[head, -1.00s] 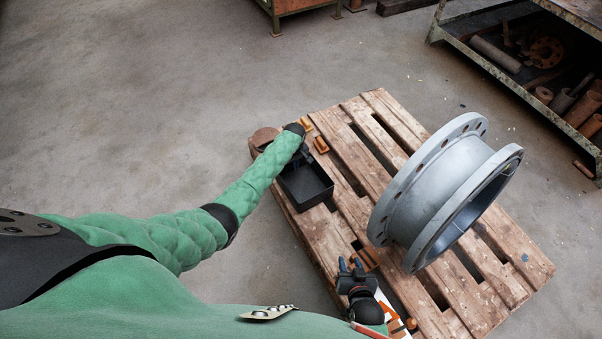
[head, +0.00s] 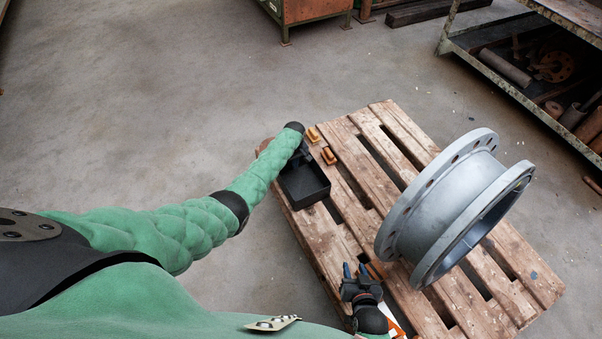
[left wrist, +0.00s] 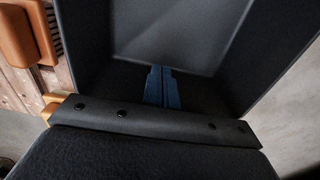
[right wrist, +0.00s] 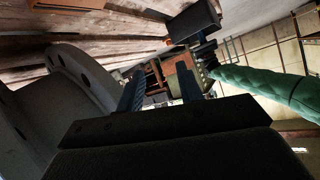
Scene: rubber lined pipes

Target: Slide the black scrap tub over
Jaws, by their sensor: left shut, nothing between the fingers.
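The black scrap tub (head: 318,194) is a shallow open box near the left edge of the wooden pallet. My left gripper (head: 303,160) reaches down into it, partly hidden by my wrist in the head view. In the left wrist view the blue fingers (left wrist: 162,88) are together inside the tub (left wrist: 185,25), pointing at an inner wall; I cannot tell whether they touch it. The tub also shows in the right wrist view (right wrist: 193,20). My right gripper (head: 355,270) is above the pallet's near left side; its blue fingers (right wrist: 158,90) stand apart and empty.
The pallet (head: 385,150) carries a large grey flanged pipe (head: 440,215) right of the tub. Orange-brown blocks (head: 329,156) lie beside the tub's far right side. A rusty shelf (head: 500,68) stands at the upper right. Floor (head: 140,110) left of the pallet is clear.

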